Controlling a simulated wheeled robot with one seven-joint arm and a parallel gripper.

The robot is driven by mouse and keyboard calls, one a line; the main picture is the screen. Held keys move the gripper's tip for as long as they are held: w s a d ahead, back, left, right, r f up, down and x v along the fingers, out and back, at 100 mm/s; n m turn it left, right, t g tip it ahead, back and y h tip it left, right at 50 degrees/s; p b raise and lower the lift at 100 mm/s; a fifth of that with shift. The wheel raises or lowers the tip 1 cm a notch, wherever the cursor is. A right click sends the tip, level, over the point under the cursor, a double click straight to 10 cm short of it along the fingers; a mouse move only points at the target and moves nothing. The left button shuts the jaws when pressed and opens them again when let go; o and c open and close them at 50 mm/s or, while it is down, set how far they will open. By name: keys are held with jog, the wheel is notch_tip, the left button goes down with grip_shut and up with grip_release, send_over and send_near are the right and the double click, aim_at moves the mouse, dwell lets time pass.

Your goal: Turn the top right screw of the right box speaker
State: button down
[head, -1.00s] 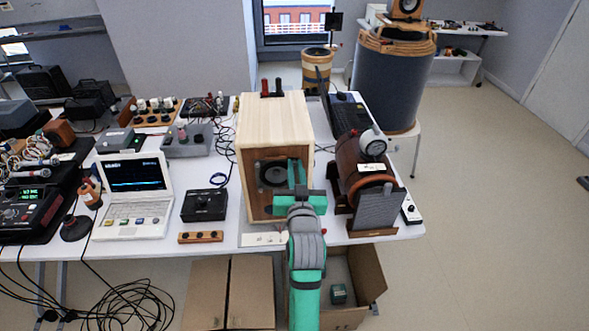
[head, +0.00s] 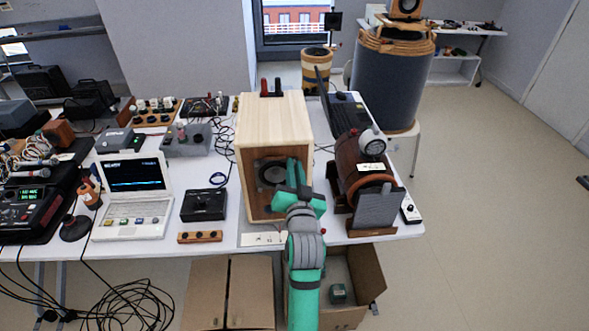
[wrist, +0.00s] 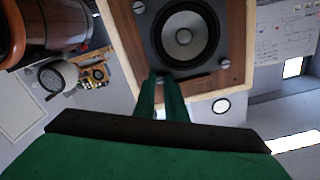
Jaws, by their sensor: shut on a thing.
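The box speaker (head: 272,121) is a pale wooden cabinet standing on the table. Its dark front panel carries a round grey cone, which also shows in the wrist view (wrist: 186,36). My gripper (head: 294,163) is in front of the upper right of this panel. In the wrist view, which looks turned over, its two green fingers (wrist: 161,82) are close together on a small screw at the panel's corner. The fingertips mostly cover the screw. Another panel screw (wrist: 138,7) shows uncovered in the wrist view. My arm hides the lower right of the speaker front.
A brown barrel-shaped device (head: 365,165) with a dial stands close at the right. A black box (head: 203,204) and a white laptop-like instrument (head: 135,192) are at the left. A wooden strip (head: 200,237) lies near the table's front edge. Open cartons (head: 368,283) stand below.

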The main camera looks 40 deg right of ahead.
jog(key=shift+f, duration=0.1)
jog(key=c, duration=1.8)
grip_release()
jog(key=shift+w, duration=0.15)
jog(key=shift+w+a, duration=0.1)
jog(key=shift+a, duration=0.15)
